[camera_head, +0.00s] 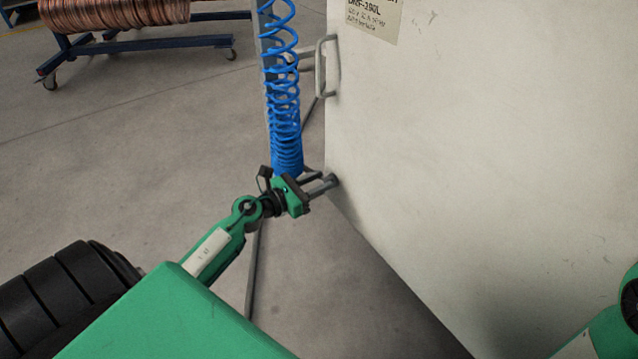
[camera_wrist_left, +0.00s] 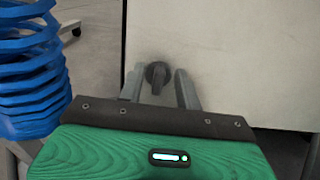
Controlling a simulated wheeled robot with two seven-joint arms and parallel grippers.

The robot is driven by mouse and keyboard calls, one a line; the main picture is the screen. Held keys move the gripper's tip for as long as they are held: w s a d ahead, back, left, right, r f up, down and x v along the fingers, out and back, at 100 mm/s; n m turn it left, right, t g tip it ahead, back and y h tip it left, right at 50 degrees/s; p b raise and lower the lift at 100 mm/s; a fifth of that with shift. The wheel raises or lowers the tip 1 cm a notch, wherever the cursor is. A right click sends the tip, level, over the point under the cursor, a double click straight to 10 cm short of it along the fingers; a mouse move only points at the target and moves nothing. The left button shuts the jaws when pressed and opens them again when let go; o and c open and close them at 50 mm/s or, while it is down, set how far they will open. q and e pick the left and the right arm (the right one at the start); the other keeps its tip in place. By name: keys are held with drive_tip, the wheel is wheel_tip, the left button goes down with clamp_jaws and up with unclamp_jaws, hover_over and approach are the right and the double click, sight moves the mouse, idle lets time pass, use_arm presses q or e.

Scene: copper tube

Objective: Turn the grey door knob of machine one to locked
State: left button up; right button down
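The dark grey door knob (camera_wrist_left: 157,75) sits low on the pale door of the machine (camera_wrist_left: 230,50), near the door's left edge in the left wrist view. Its grip part points roughly downward there. My left gripper (camera_wrist_left: 159,88) is open, with one finger on each side of the knob and a visible gap to each. In the head view my left gripper (camera_head: 322,184) reaches the lower left corner of the machine (camera_head: 480,150), and its fingertips largely hide the knob. My right gripper is out of view; only a piece of my right arm shows at the lower right.
A blue coiled hose (camera_head: 283,90) hangs just left of the machine, close to my left gripper. A metal handle (camera_head: 321,68) stands out from the door's left edge, above the knob. A copper coil (camera_head: 115,12) rests on a wheeled blue stand further back. Floor to the left is clear.

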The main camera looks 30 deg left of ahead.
use_arm(q)
drive_tip(key=shift+w+d, duration=0.15)
drive_tip(key=shift+w, duration=0.05)
clamp_jaws()
